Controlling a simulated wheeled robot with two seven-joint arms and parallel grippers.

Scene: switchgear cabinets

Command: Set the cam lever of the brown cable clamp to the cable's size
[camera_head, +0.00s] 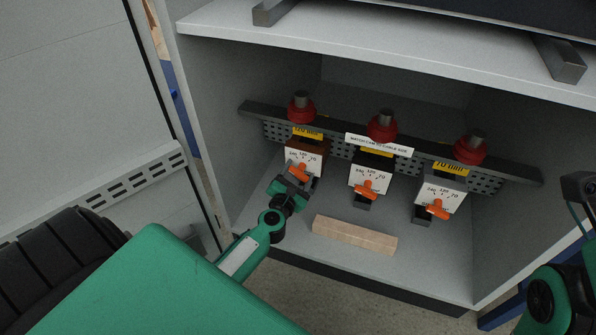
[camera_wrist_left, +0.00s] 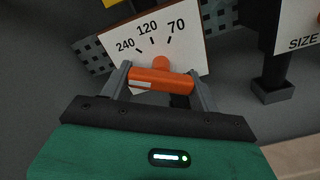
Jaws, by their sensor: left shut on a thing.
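The brown cable clamp (camera_head: 304,157) is the left one of three on the perforated rail. A red-collared cable end (camera_head: 301,107) stands above it, with a yellow size label (camera_head: 307,133) that seems to read 120. Its white dial (camera_wrist_left: 156,45) shows 240, 120 and 70. My left gripper (camera_head: 292,178) is shut on the orange cam lever (camera_wrist_left: 160,80), its fingers at both ends of the bar. The lever's short stub points up below the 120 and 70 ticks; I cannot tell the exact setting. My right arm is at the right edge, its fingertips not visible.
Two more clamps with orange levers, the middle one (camera_head: 369,177) and the right one (camera_head: 439,195), hang to the right. A wooden block (camera_head: 354,235) lies on the cabinet floor below. The shelf (camera_head: 350,38) is overhead, and cabinet walls close both sides.

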